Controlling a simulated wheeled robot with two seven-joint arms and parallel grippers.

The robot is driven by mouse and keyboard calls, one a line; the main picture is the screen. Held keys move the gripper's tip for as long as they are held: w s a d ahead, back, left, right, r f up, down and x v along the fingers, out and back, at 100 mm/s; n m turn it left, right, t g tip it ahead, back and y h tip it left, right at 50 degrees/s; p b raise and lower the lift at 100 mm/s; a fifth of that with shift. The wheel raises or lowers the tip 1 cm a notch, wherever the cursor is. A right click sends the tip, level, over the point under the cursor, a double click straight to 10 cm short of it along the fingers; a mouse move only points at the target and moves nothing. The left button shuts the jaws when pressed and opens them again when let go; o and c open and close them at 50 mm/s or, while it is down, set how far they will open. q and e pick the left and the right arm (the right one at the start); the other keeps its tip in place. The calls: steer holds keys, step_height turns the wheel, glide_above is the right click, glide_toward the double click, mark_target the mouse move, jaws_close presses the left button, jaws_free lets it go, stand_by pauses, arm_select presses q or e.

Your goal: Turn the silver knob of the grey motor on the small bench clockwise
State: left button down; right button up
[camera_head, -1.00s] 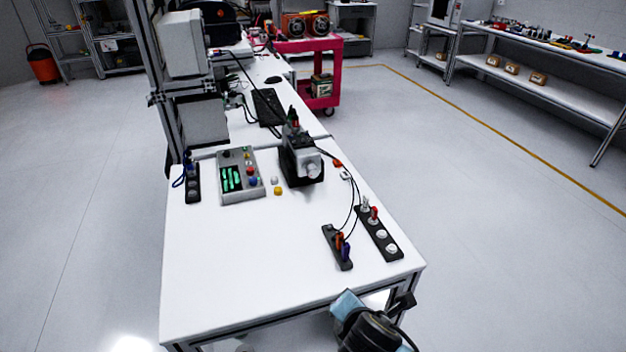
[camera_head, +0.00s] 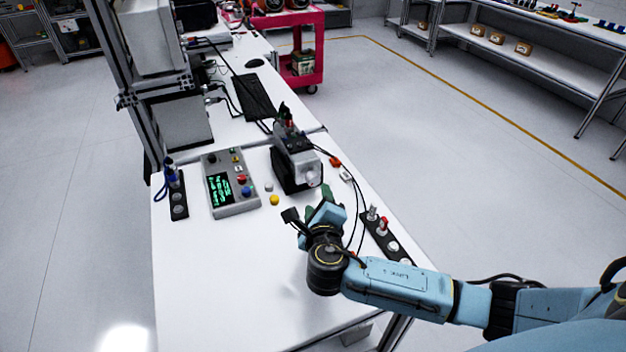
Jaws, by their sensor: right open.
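The grey motor (camera_head: 296,160) stands on the small white bench (camera_head: 235,275), with its silver knob (camera_head: 314,177) on the end facing me. My right gripper (camera_head: 308,204) is over the bench just in front of the knob and a little below it in the picture. Its fingers are apart and empty, and I see no contact with the knob. My right arm comes in from the right edge and hides the front right part of the bench. My left gripper does not show.
A control box (camera_head: 231,186) with a green display stands left of the motor. A black socket strip (camera_head: 379,232) with plugs lies right of my gripper. A black cable (camera_head: 357,203) runs between the motor and the strip area. The bench's front left is clear.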

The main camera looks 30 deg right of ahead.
mark_target(315, 182)
steer(key=b+x, duration=0.1)
steer(key=x, duration=0.8)
steer(key=shift+w+d+f+b, duration=0.1)
steer(key=shift+w+b, duration=0.15)
steer(key=shift+b, duration=0.05)
steer(key=shift+c, duration=0.4)
